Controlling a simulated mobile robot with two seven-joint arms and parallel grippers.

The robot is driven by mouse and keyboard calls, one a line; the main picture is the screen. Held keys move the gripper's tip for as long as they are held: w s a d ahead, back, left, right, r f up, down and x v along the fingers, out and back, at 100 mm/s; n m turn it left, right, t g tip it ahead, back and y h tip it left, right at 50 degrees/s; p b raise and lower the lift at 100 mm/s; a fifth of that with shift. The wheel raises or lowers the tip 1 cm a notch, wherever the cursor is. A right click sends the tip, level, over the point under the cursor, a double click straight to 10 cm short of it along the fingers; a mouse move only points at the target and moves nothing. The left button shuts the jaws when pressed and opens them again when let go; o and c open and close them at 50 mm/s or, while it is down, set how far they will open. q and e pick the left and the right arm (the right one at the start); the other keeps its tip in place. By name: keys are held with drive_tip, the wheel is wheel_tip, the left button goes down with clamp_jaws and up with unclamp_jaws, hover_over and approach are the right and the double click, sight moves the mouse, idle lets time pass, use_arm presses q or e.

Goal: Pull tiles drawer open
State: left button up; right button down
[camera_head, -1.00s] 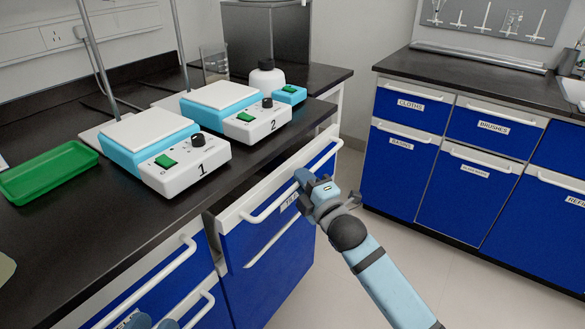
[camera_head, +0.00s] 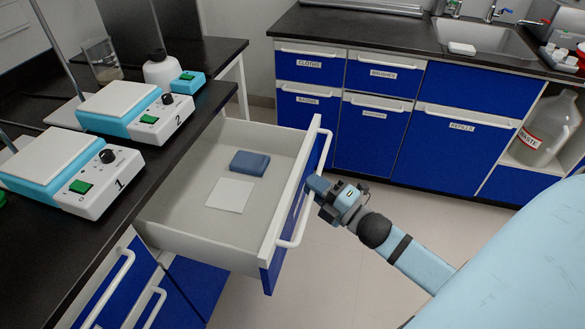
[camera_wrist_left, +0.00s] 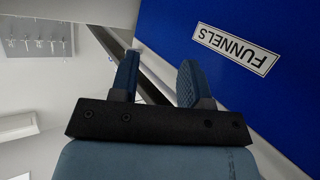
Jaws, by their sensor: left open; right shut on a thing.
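The tiles drawer (camera_head: 190,225) stands pulled well out from under the black bench in the head view. Its front is blue with a long white handle (camera_head: 307,210). Inside lie a blue flat block (camera_head: 249,163) and a white square tile (camera_head: 230,195). My right gripper (camera_head: 318,187) is at the outer side of the drawer front, shut on the handle. Its fingertips are partly hidden. My left gripper (camera_wrist_left: 155,80) shows only in the left wrist view, open and empty, near a blue front labelled FUNNELS (camera_wrist_left: 235,48).
Hotplates 1 (camera_head: 75,175) and 2 (camera_head: 135,110) stand on the bench beside a white bottle (camera_head: 163,72) and a beaker (camera_head: 102,60). Blue cabinets (camera_head: 375,130) with a sink (camera_head: 480,40) line the back. The floor (camera_head: 360,265) between is clear.

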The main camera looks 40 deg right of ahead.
use_arm(q)
drive_tip(key=shift+s+a+f+g, duration=0.25)
drive_tip(key=shift+a+f+g, duration=0.05)
drive_tip(key=shift+f, duration=0.2)
use_arm(e)
drive_tip(key=shift+s+d, duration=0.7)
drive_tip(key=shift+s, duration=0.05)
drive_tip(key=c, duration=1.2)
unclamp_jaws()
drive_tip(key=shift+o, duration=0.2)
drive_tip(key=shift+s, duration=0.1)
use_arm(q)
drive_tip(key=shift+s+a+f+g+y+p, duration=0.15)
drive_tip(key=shift+s+a+f+g+p, duration=0.05)
drive_tip(key=shift+f+p, duration=0.2)
drive_tip(key=shift+s+a+f+g+y+p, duration=0.2)
drive_tip(key=shift+f+p, duration=0.1)
drive_tip(key=shift+p, duration=0.2)
use_arm(e)
drive_tip(key=v, duration=1.3)
drive_tip(key=shift+s, duration=0.3)
use_arm(q)
drive_tip(key=shift+w+r, duration=0.1)
drive_tip(key=shift+r, duration=0.05)
use_arm(e)
drive_tip(key=shift+d, duration=0.1)
